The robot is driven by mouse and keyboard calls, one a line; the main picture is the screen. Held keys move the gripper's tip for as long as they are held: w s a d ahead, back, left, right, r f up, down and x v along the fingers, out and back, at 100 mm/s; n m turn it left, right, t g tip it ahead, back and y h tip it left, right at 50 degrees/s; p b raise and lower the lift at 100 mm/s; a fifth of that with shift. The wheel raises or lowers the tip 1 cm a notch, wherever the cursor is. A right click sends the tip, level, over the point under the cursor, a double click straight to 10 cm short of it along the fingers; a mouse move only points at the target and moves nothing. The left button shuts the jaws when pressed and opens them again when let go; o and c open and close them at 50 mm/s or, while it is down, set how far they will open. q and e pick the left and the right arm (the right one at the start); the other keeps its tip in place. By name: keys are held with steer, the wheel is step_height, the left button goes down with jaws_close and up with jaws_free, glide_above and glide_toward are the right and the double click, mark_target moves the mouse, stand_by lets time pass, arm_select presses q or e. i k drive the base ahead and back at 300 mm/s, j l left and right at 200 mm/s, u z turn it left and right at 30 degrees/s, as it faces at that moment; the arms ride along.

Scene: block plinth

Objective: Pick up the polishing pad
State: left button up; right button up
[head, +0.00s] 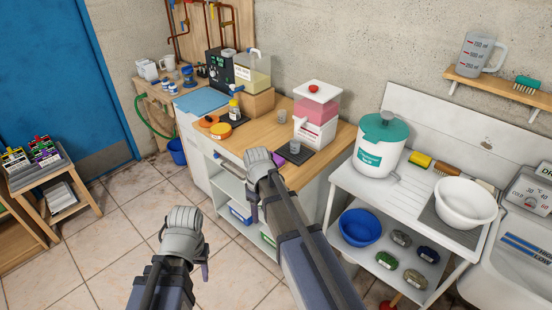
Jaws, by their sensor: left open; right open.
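Two round pads lie on the wooden bench top (240,140): a yellow-orange disc (221,131) and, just behind and left of it, a darker orange disc (208,121). I cannot tell for sure which is the polishing pad. My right gripper (259,156) is open and empty, in front of the bench's near edge, to the right of the discs and apart from them. My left gripper (183,218) is open and empty over the tiled floor, lower and to the left of the discs.
A pink-filled dispenser (316,110) and a dark mat (294,153) are to the right. A blue mat (201,101) lies to the left. A white cart (410,195) stands right; open floor (130,215) lies left.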

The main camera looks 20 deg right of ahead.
mark_target(281, 161)
steer(key=i+z, duration=0.3)
steer(key=i, duration=0.9)
steer(key=l, duration=0.05)
